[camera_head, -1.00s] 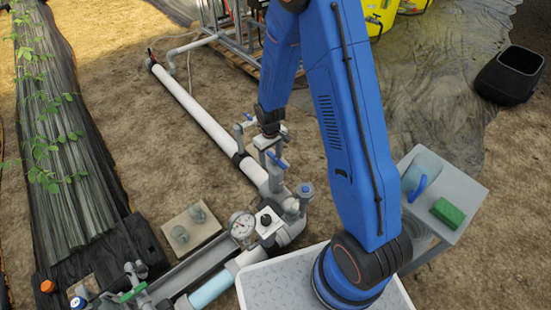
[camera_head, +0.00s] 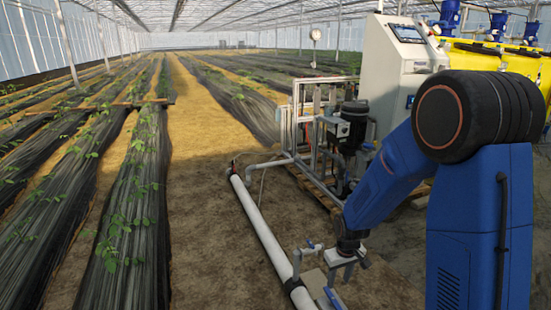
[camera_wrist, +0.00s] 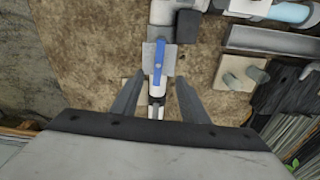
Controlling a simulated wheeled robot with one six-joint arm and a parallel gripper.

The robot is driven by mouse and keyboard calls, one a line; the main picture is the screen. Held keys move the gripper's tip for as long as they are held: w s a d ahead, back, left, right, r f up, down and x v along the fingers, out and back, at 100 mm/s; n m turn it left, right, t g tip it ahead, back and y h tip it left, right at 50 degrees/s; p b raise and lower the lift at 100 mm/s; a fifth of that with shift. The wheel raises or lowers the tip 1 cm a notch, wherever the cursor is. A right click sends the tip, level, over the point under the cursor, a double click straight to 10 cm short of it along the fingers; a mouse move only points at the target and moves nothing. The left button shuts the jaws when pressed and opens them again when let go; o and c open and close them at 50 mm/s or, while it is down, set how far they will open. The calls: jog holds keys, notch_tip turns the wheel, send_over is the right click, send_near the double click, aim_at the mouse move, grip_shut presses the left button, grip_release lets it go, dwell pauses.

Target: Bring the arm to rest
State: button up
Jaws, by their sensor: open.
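My blue arm fills the right of the head view, bent at a dark elbow joint. My gripper (camera_head: 348,257) hangs at its end, low in the head view, above the pipework. In the wrist view my gripper (camera_wrist: 153,100) is open, with its two grey fingers spread apart. A blue-handled valve (camera_wrist: 159,62) shows between and beyond the fingers, and nothing is seen held. The blue handle also shows in the head view (camera_head: 333,299), just below my gripper. I cannot tell the gap between fingers and valve.
A long white pipe (camera_head: 262,232) runs along the ground to the left of my gripper. A metal frame with a pump (camera_head: 353,125) and a control cabinet (camera_head: 402,75) stand behind. Planted rows (camera_head: 135,200) lie left. Bare soil (camera_head: 205,250) is open between.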

jog(key=s+d+r+m+t, duration=0.15)
jog(key=s+r, duration=0.35)
jog(key=r, duration=0.7)
jog(key=s+d+r+m+t, duration=0.1)
jog(key=s+d+r, duration=0.1)
jog(key=s+r, duration=0.6)
jog(key=s+d+r+m+t, duration=0.1)
jog(key=s+d+r, duration=0.2)
jog(key=s+r, duration=0.5)
jog(key=s, duration=0.6)
jog(key=shift+s, duration=0.2)
jog(key=shift+s+d+r+t, duration=0.15)
jog(key=shift+s+t, duration=0.1)
jog(key=shift+s, duration=0.05)
jog(key=shift+c, duration=0.8)
